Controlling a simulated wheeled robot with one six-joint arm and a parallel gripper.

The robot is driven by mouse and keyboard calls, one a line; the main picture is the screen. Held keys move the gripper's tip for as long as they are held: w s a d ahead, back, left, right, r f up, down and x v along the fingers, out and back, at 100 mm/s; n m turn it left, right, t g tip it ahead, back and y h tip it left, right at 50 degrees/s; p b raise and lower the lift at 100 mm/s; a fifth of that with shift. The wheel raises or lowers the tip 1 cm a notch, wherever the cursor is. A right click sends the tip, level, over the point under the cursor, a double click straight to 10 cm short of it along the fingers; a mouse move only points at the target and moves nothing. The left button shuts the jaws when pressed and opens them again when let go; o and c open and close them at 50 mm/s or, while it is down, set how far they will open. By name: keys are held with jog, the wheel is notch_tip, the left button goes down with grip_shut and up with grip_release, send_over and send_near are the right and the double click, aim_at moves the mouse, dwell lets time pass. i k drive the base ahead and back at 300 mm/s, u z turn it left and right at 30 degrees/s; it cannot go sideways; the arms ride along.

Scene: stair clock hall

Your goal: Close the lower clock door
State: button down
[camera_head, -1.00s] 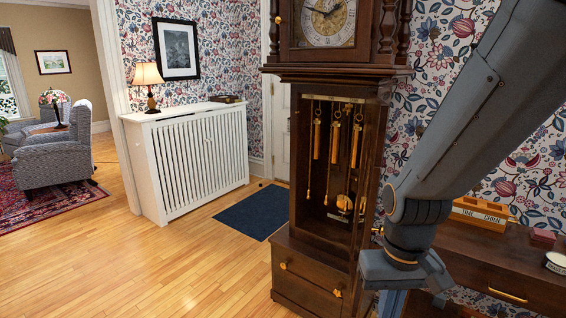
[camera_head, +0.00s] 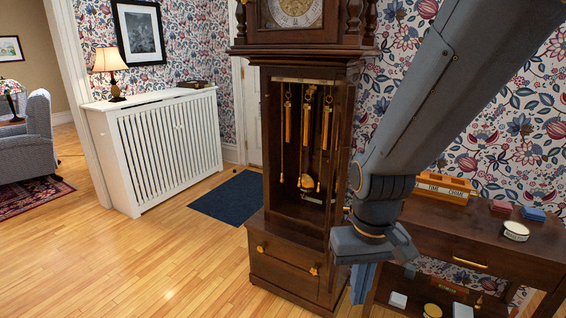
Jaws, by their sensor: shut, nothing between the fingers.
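The tall dark wooden clock (camera_head: 345,130) stands upright in the middle of the head view. Its middle compartment (camera_head: 292,208) is open at the front, showing brass weights and a pendulum. I cannot make out a door leaf for this opening; a small brass knob (camera_head: 347,208) shows at its right side, close to my arm. The base front (camera_head: 284,268) below is flush and has two brass fittings. My gripper (camera_head: 361,292) points down just right of the clock's base, shut and empty. My arm hides part of the space right of the clock.
A dark side table (camera_head: 440,237) stands close on the right, with an orange box (camera_head: 444,187) and small items on it. A white radiator cover (camera_head: 165,150) and a blue mat (camera_head: 229,198) are left of the clock. The wooden floor (camera_head: 150,265) at front left is clear.

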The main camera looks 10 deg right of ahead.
aim_at(345, 92)
jog(key=u, duration=1.8)
jog(key=k, duration=1)
jog(key=z, duration=2.2)
jog(key=i, duration=0.75)
jog(key=z, duration=0.05)
